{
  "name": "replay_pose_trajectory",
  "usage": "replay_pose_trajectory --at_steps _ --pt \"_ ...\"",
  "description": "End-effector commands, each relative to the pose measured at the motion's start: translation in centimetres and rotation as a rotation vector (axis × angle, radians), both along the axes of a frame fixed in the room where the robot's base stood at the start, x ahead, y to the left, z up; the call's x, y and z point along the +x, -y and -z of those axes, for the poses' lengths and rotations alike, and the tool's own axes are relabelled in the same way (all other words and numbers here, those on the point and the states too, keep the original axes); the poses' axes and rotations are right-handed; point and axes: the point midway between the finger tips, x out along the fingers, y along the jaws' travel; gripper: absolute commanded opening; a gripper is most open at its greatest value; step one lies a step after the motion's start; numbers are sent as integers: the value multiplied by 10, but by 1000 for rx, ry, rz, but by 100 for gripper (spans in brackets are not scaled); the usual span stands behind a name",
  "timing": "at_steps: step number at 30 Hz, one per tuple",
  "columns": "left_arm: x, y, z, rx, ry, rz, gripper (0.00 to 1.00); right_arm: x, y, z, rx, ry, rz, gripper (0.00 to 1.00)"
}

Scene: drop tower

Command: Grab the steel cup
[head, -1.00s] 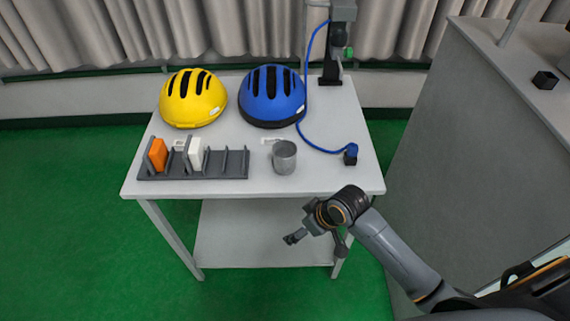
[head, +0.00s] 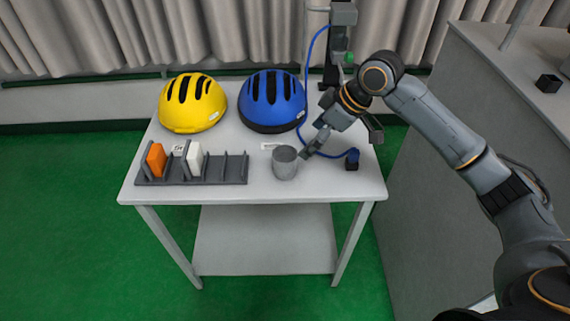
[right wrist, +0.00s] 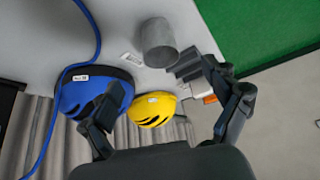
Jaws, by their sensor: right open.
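The steel cup (head: 284,164) is a grey cylinder standing on the white table (head: 330,180), right of the dark rack. In the right wrist view the cup (right wrist: 158,42) shows beyond the fingers, apart from them. My right gripper (head: 309,150) is just to the right of the cup and above the tabletop in the head view. It is open and empty, with its two fingers (right wrist: 165,108) spread apart in the right wrist view. My left gripper is not in view.
A blue helmet (head: 270,98) and a yellow helmet (head: 192,103) lie behind. A dark rack (head: 222,170) holds an orange block (head: 156,159) and a white block (head: 194,158). A blue cable (head: 327,155) runs near my gripper to a dark plug (head: 352,160).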

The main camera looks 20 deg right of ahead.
Motion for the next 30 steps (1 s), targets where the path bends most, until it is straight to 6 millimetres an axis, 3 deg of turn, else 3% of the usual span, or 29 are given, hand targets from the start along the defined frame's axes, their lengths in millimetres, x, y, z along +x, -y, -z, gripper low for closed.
replay_pose_trajectory --at_steps 12,20,30 --pt "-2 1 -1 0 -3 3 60 23 -27 59 4 -3 -2 88" --pt "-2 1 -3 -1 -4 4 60 30 -35 76 2 -3 0 88" --pt "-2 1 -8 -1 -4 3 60 45 -52 113 2 -1 -1 88"
